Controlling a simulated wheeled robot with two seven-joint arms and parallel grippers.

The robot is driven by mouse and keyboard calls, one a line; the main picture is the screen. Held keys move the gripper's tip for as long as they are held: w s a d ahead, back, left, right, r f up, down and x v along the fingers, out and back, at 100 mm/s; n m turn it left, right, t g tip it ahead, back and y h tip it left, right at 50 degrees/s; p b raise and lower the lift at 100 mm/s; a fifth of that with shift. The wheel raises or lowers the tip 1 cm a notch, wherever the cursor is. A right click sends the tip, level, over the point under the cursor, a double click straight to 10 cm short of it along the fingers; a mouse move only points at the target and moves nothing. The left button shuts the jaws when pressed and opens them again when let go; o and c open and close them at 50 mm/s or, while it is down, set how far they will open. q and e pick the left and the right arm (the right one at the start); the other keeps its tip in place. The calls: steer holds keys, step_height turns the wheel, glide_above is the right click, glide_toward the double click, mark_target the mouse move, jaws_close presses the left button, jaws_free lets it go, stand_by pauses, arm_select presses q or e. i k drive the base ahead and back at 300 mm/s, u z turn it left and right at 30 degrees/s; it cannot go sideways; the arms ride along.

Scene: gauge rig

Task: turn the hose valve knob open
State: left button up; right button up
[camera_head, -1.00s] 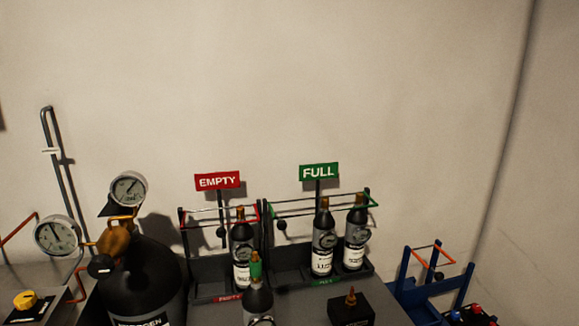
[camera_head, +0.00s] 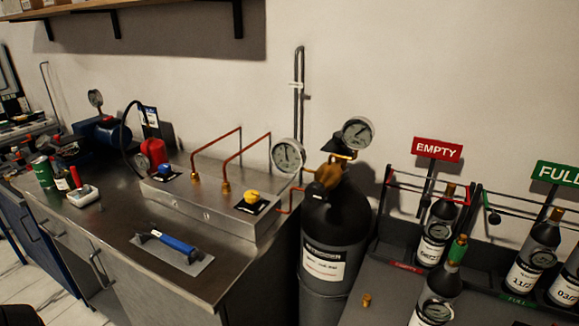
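A yellow knob (camera_head: 252,197) sits on a black square plate on the raised steel box (camera_head: 207,200) on the workbench. A blue knob (camera_head: 165,169) sits on a similar dark plate further left on the same box. I cannot tell from labels which one is the hose valve knob. Copper pipes (camera_head: 240,155) rise from the box near the yellow knob. A round gauge (camera_head: 288,155) stands right of the yellow knob, beside the black gas cylinder (camera_head: 335,225). Neither of my grippers shows in the head view.
A blue-handled flat tool (camera_head: 175,242) lies on the steel bench (camera_head: 115,222). A green can (camera_head: 43,172), a red-and-white object (camera_head: 83,195) and a blue machine (camera_head: 105,133) stand at left. Racks with EMPTY (camera_head: 438,149) and FULL (camera_head: 557,173) signs hold bottles at right.

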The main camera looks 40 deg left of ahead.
mark_target(165, 168)
steer(key=u, duration=1.8)
